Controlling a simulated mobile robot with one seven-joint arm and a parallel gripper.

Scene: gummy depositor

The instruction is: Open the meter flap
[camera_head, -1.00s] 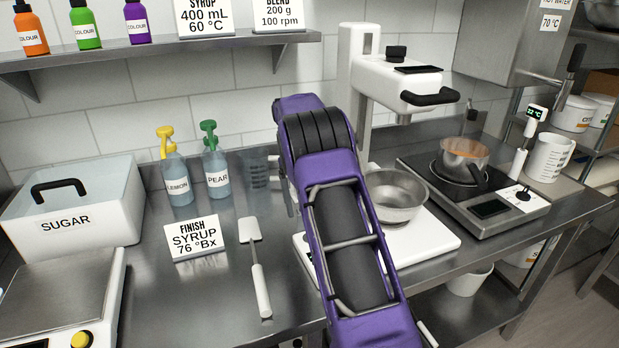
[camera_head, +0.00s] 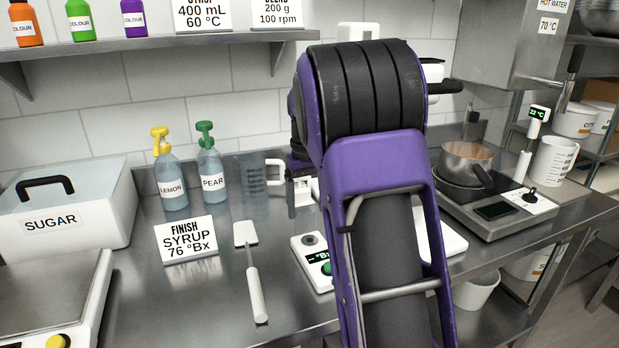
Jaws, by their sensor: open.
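The meter (camera_head: 309,262) is a small white device on the steel counter, just left of my arm. It has a dark display reading "°Bx", a green button and a dark round spot near its back. My arm covers its right side, and I cannot clearly make out the flap. My gripper (camera_head: 298,200) is partly hidden behind my arm, low over the counter behind the meter and near the measuring jug's handle. It is open, and nothing shows between its fingers. It looks apart from the meter.
A clear measuring jug (camera_head: 256,176) stands close left of my gripper. A white spatula (camera_head: 256,285) lies left of the meter, by the syrup sign (camera_head: 186,240). Lemon (camera_head: 171,183) and pear (camera_head: 211,177) bottles stand behind. A hot plate with a pot (camera_head: 465,163) is at right.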

